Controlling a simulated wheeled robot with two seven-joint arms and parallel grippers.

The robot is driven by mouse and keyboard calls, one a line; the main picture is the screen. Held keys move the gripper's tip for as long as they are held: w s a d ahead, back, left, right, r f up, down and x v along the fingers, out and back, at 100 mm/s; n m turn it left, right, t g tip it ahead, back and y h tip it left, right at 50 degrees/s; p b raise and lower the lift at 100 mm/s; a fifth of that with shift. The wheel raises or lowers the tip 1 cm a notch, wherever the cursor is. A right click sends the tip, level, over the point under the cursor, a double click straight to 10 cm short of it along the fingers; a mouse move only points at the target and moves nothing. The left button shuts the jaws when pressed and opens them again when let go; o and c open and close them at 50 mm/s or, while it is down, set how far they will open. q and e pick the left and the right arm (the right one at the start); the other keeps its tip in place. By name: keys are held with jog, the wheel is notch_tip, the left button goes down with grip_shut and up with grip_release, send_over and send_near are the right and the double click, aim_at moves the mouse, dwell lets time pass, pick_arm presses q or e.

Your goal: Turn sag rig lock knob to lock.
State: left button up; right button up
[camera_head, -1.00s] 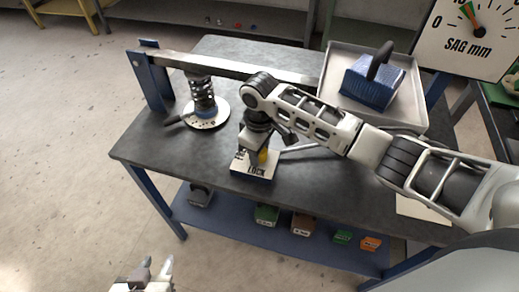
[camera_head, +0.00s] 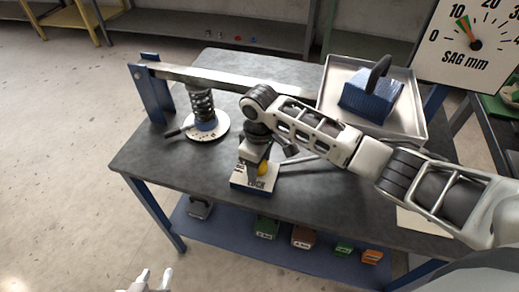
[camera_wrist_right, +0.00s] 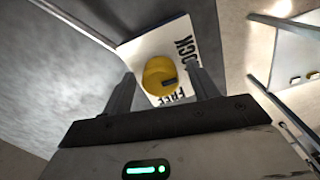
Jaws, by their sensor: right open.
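The yellow lock knob (camera_head: 263,168) sits on a small block with a white, lettered top (camera_head: 240,178) at the table's front edge. In the right wrist view the knob (camera_wrist_right: 158,76) has a dark mark and stands on the white plate (camera_wrist_right: 140,50) between "LOCK" and "FREE". My right gripper (camera_head: 256,172) points down over the block, partly hiding it. Its open fingers (camera_wrist_right: 161,90) lie either side of the knob; contact cannot be told. My left gripper (camera_head: 150,279) is open and empty at the bottom edge, away from the table.
A spring (camera_head: 202,103) stands on a round plate under a long beam (camera_head: 225,79). A tray (camera_head: 416,128) holds a blue weight (camera_head: 370,98) at the right. The SAG gauge (camera_head: 450,68) is behind it. The table's left front is clear.

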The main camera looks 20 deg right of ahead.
notch_tip(320, 180, up, 16)
dwell(0.4)
jog(key=shift+f, duration=0.15)
